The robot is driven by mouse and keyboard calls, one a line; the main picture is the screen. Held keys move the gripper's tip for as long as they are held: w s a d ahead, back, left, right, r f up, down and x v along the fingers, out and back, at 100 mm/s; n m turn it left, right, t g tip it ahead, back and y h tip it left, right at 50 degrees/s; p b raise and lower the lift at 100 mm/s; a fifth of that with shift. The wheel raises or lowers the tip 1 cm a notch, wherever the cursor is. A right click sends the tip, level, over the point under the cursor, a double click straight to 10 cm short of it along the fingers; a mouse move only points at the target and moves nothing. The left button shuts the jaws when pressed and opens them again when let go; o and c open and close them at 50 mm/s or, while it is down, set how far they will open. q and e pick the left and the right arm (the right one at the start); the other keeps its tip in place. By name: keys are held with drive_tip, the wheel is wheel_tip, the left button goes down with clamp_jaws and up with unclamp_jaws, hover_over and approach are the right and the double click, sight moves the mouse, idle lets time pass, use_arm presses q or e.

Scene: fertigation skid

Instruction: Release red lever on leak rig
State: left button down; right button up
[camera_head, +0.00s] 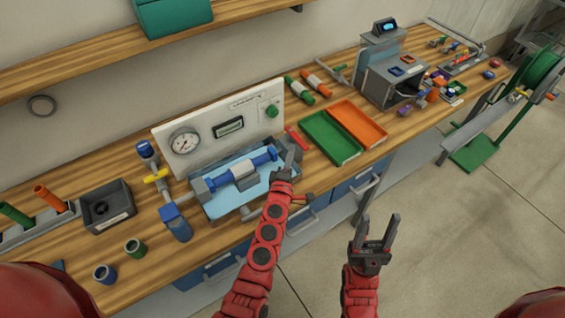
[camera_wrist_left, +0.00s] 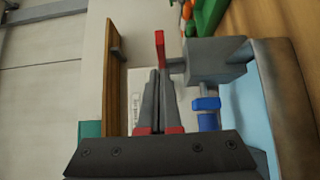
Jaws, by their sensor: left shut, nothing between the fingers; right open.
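The leak rig has a white panel (camera_head: 220,132) with a round gauge and a blue-grey tray (camera_head: 217,207) holding a blue pipe between grey blocks. The red lever (camera_head: 297,138) sticks out at the rig's right end; in the left wrist view the red lever (camera_wrist_left: 160,48) stands beside a grey block (camera_wrist_left: 215,60). My left gripper (camera_head: 291,159) is shut and empty close to the lever. In the wrist view its fingertips (camera_wrist_left: 158,75) point at the lever's lower part; contact cannot be told. My right gripper (camera_head: 376,232) is open and empty, off the bench front.
A green tray (camera_head: 331,139) and an orange tray (camera_head: 358,124) lie right of the rig. A blue upright canister (camera_head: 176,224) and a yellow-handled valve (camera_head: 156,176) stand at its left. Drawers with handles line the bench front. The floor around my right gripper is clear.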

use_arm(q)
drive_tip(key=shift+w+d, duration=0.4)
drive_tip(key=shift+d, duration=0.15)
drive_tip(key=shift+d+n+y, duration=0.2)
drive_tip(key=shift+n+y, duration=0.1)
drive_tip(key=shift+y, duration=0.2)
